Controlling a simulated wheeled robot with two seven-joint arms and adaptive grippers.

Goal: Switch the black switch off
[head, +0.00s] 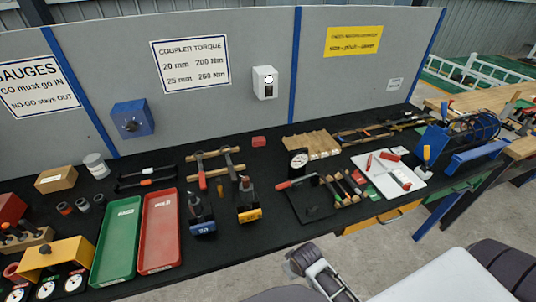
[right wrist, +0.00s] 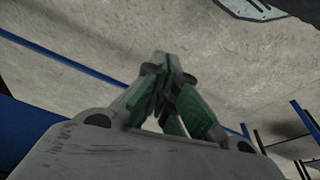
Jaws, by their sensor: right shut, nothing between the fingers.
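A white box (head: 265,82) is fixed to the grey back panel, right of the coupler torque sign. On its front is a small black switch (head: 268,88), too small for me to tell its position. A blue box (head: 132,119) with a dark round knob (head: 131,126) is fixed to the panel further left. In the right wrist view my right gripper (right wrist: 160,64) has its green-padded fingers together, empty, with bare grey floor beyond them. It is not near either box. My left gripper is out of view.
The black bench top holds a green tray (head: 116,240), a red tray (head: 160,229), gauges, hand tools and a white board (head: 405,184). A blue bench fixture (head: 462,140) stands at the right.

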